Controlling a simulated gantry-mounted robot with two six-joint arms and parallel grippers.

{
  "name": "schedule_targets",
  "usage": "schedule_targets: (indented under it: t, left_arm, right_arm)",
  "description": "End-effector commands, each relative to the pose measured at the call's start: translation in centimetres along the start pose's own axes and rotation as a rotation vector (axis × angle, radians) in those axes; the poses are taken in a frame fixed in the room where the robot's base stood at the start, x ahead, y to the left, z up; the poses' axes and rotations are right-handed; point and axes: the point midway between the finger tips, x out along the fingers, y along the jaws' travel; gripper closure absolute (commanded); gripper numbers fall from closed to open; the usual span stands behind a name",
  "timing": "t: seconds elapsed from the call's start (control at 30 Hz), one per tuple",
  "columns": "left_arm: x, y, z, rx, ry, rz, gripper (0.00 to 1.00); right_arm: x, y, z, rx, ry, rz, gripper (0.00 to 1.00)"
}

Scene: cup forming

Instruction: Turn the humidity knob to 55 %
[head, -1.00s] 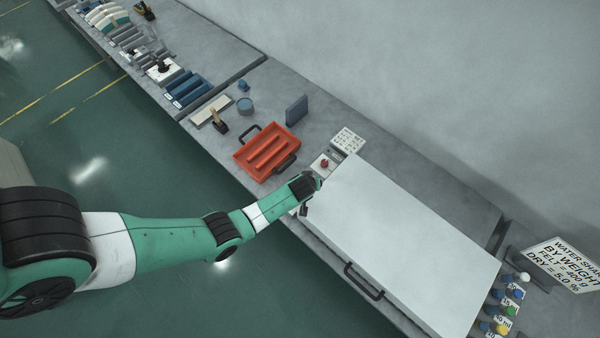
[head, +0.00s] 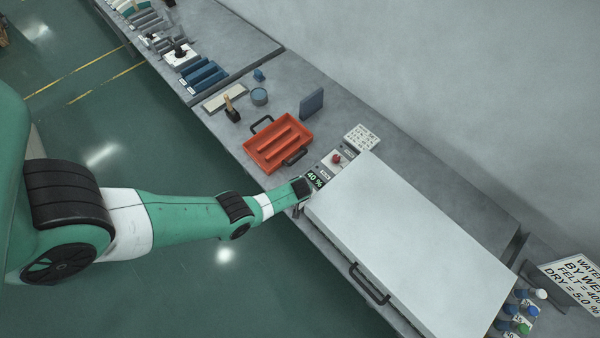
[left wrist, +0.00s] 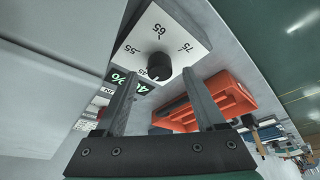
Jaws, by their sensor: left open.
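The humidity knob (left wrist: 158,67) is a black round knob on a white dial plate (left wrist: 185,38) marked 45, 55, 65 and 75 in the left wrist view. I cannot make out where its pointer stands. A display (head: 315,179) reads 40 % in green; it also shows, partly covered by a finger, in the left wrist view (left wrist: 142,87). My left gripper (left wrist: 160,73) is open, its fingertips on either side of the knob in the picture. I cannot tell whether they touch it. In the head view the knob is hidden near my left gripper (head: 302,203). My right gripper is not in view.
A large pale box (head: 420,240) with a dark front handle (head: 369,285) stands beside the controls. A red button (head: 337,158) sits on the panel behind the display. An orange tray (head: 278,143) lies close to the left. Bottles stand at far right.

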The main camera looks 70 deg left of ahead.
Motion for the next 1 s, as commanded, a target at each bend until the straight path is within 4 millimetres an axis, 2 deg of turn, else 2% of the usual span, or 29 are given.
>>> schedule_targets:
  t: [0.03, 0.1, 0.43, 0.8, 0.83, 1.0]
  left_arm:
    - [1.16, -0.03, 0.18, -0.001, 0.000, -0.001, 0.28]
    - [1.55, 0.02, 0.08, -0.001, 0.000, 0.000, 0.28]
    - [1.60, -0.01, -0.01, 0.000, 0.000, 0.001, 0.30]
    - [1.60, 0.00, 0.00, 0.000, 0.000, 0.001, 0.97]
    - [1.60, -0.01, 0.00, 0.000, 0.000, 0.000, 1.00]
    - [1.60, -0.01, 0.00, 0.001, 0.000, 0.001, 1.00]
  right_arm:
    - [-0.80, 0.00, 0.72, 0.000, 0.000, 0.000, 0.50]
    - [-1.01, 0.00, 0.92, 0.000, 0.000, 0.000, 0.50]
    - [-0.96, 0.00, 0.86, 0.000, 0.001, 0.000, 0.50]
    - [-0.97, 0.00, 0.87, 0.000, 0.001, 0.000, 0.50]
    - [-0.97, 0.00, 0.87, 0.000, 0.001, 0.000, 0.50]
    - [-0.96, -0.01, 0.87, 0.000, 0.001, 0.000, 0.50]
